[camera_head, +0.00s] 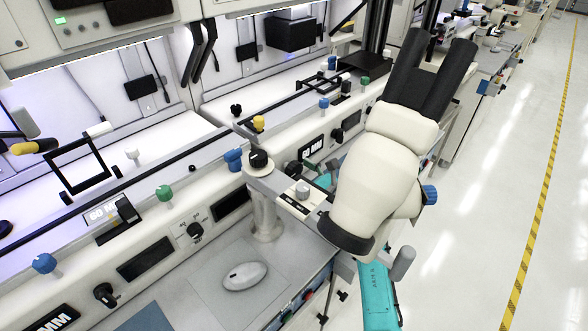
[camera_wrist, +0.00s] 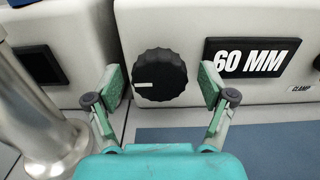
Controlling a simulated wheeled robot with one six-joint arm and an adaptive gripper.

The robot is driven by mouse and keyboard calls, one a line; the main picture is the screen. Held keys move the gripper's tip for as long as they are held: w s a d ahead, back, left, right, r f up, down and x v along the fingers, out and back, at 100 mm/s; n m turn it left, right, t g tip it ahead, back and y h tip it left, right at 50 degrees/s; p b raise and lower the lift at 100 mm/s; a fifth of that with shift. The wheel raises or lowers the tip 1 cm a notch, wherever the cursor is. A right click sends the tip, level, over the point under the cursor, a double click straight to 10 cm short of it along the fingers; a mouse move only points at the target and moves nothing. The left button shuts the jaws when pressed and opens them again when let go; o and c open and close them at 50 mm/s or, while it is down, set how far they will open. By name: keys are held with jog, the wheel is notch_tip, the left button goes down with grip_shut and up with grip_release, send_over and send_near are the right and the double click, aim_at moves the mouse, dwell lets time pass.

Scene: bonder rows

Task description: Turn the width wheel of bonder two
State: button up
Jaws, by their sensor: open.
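The width wheel (camera_wrist: 160,75), a black ribbed knob with a white mark pointing left, is on the pale front panel beside a 60 MM display (camera_wrist: 252,58) in the wrist view. My gripper (camera_wrist: 162,86) is open, with one green-padded fingertip to each side of the wheel and a visible gap on both sides. I cannot tell how deep the tips reach. In the head view the wheel (camera_head: 293,168) is a small dark knob left of the 60 MM sign (camera_head: 312,148). Most of my gripper there is hidden behind a microscope.
The white microscope (camera_head: 380,185) with black eyepieces stands in front of the bench in the head view. A metal post (camera_wrist: 45,130) stands close left of my gripper in the wrist view. A white mouse (camera_head: 245,275) lies on the grey shelf. The aisle floor at right is clear.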

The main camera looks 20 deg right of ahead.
jog(key=shift+x, duration=0.85)
jog(key=shift+c, duration=0.3)
jog(key=c, duration=1.1)
jog(key=shift+m, duration=0.4)
